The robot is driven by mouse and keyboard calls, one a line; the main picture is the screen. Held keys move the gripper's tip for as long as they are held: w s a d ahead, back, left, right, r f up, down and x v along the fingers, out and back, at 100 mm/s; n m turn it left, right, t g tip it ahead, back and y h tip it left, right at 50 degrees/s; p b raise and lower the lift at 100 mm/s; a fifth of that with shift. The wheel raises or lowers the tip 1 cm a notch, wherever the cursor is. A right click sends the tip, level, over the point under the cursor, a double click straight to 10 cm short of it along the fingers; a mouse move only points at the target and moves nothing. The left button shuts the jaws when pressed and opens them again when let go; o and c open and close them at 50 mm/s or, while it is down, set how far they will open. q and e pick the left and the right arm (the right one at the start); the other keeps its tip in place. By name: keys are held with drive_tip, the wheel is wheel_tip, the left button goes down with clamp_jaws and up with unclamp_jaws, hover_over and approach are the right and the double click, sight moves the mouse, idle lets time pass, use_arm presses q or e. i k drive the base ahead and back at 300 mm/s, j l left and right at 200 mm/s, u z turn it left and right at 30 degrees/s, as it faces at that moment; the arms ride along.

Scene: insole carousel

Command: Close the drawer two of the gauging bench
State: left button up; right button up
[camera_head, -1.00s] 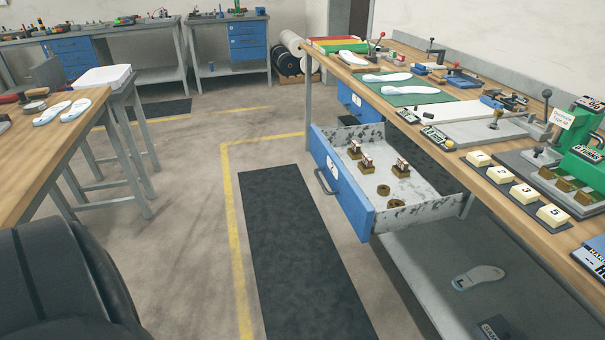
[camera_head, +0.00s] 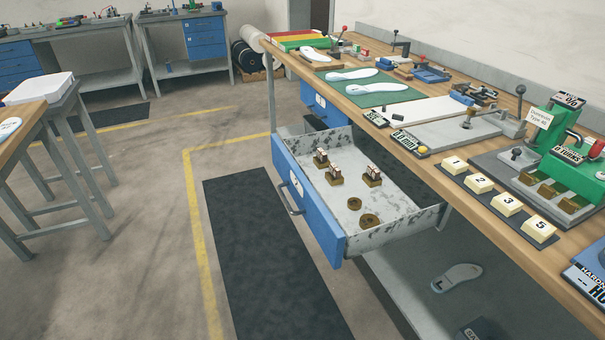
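The gauging bench (camera_head: 455,217) runs along the right side, with a wooden top. A blue-fronted drawer (camera_head: 312,214) under it stands pulled far out toward the aisle. Its front has a dark bar handle (camera_head: 290,198) and a white label whose number I cannot read clearly. Inside the grey tray lie several brass pieces, some block-like with upright parts (camera_head: 371,177) and some round (camera_head: 369,220). Another blue drawer front (camera_head: 319,103) shows farther back under the bench and looks shut. Neither of my grippers is in view.
A dark floor mat (camera_head: 265,265) lies in front of the bench beside a yellow floor line. A lower shelf (camera_head: 425,265) holds an insole (camera_head: 457,277). Another table (camera_head: 25,130) stands at left. The aisle is clear.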

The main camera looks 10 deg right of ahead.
sight(405, 205)
drive_tip(key=i+l, duration=0.2)
drive_tip(key=i, duration=0.25)
drive_tip(key=i+l, duration=0.2)
drive_tip(key=i, duration=0.3)
